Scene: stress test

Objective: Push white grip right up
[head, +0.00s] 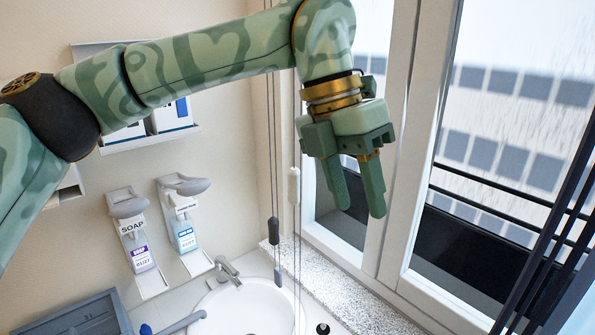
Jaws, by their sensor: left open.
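The white grip (294,186) is a small upright cylinder on a thin cord, hanging in front of the wall corner beside the window frame. My left gripper (360,209) comes in from the upper left and points down, to the right of the white grip. Its two green fingers are apart with nothing between them. A gap shows in the picture between the fingers and the grip; the depth between them is hard to tell. My right gripper is not in view.
A dark grip (274,231) hangs on a cord just left of the white one. A washbasin (230,312) with a tap (228,270) lies below. Soap dispensers (133,240) hang on the left wall. The window frame (402,150) stands close behind my gripper.

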